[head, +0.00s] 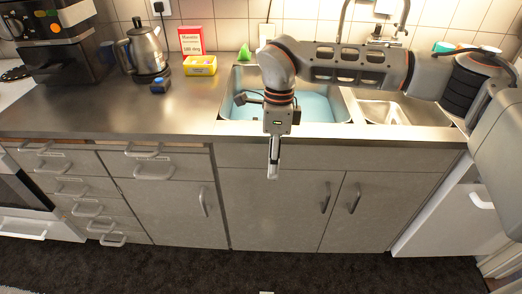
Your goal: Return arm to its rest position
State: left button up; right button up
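My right arm comes in from the right and reaches across the sink. My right gripper (273,160) points down in front of the counter's front edge, before the cabinet doors. I see it edge-on, so I cannot tell whether its fingers are open or shut, and I see nothing held in it. My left gripper is not in view.
The sink (316,107) with pale blue water lies behind the gripper. The steel counter (120,113) is clear at its front left. Behind stand a kettle (146,50), a red and white box (191,40) and a yellow box (200,65). Cabinet doors (275,205) are shut.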

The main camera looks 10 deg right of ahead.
jog(key=s+a+f+g+y, duration=0.2)
jog(key=s+a+y, duration=0.3)
jog(key=a, duration=0.4)
jog(key=s+a+f+g+y, duration=0.1)
jog(key=s+a+g+y, duration=0.1)
jog(key=s+a, duration=0.7)
jog(key=s+a+r+m+t+y+p, duration=0.1)
jog(key=a+r+m+t+y, duration=0.2)
jog(key=a+r+m+y, duration=0.8)
jog(key=w+d+f+m+t, duration=0.3)
jog(key=w+d+m+t, duration=0.5)
jog(key=m+t, duration=0.65)
jog(key=w+d+f+m+t+h+p, duration=0.1)
jog(key=d+f+m+t+h, duration=0.3)
jog(key=d+f+m+h, duration=0.55)
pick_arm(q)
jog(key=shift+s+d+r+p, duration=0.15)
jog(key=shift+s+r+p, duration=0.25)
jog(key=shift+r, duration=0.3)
pick_arm(e)
jog(key=s+d+f+m+g+h, duration=0.2)
jog(key=s+d+f+m, duration=0.3)
jog(key=f, duration=0.6)
jog(key=s+d+f+m+g+h, duration=0.3)
jog(key=s+d+f+m, duration=0.3)
jog(key=s+d+f, duration=0.4)
notch_tip(320, 180, down, 2)
jog(key=shift+d+f+g+h, duration=0.1)
jog(key=shift+d+g+h, duration=0.25)
jog(key=shift+d+h, duration=0.4)
